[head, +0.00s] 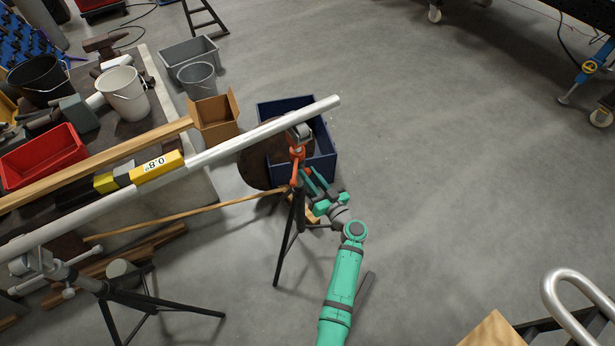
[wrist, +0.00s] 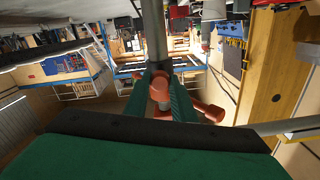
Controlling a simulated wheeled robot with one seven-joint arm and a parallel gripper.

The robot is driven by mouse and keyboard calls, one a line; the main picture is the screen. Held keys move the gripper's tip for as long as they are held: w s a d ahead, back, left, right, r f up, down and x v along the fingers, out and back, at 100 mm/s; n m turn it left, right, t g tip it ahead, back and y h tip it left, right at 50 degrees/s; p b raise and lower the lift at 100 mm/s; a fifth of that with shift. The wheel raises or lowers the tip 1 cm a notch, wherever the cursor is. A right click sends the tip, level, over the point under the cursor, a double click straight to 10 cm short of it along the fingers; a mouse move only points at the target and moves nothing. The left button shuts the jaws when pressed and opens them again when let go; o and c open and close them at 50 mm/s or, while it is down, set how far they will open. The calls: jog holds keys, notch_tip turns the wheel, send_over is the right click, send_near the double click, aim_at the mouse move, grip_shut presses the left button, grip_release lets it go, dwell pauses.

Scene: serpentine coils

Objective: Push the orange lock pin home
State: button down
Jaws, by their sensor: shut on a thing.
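A long pale pipe (head: 265,132) with a yellow sleeve marked 0.8 (head: 158,168) lies slanted across two tripod stands. The right stand (head: 287,235) has an orange head with the orange lock pin (head: 297,152) just under the pipe. My gripper (head: 306,176) reaches up to this head from the lower right. In the wrist view its green fingers (wrist: 163,82) are closed around an orange-red part, which looks like the pin. A second orange-red piece (wrist: 207,109) sticks out right of the fingers. The fingers hide part of the orange head, so how deep the pin sits cannot be told.
A blue crate (head: 325,158) and a dark round disc (head: 256,168) lie behind the right stand. A cardboard box (head: 215,115) and grey bins stand further left by the cluttered workbench (head: 152,68). The left stand (head: 125,300) is at bottom left.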

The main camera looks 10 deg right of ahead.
jog(key=c, duration=1.5)
grip_release()
jog(key=shift+w+a, duration=0.1)
jog(key=v, duration=1.1)
jog(key=shift+w, duration=0.1)
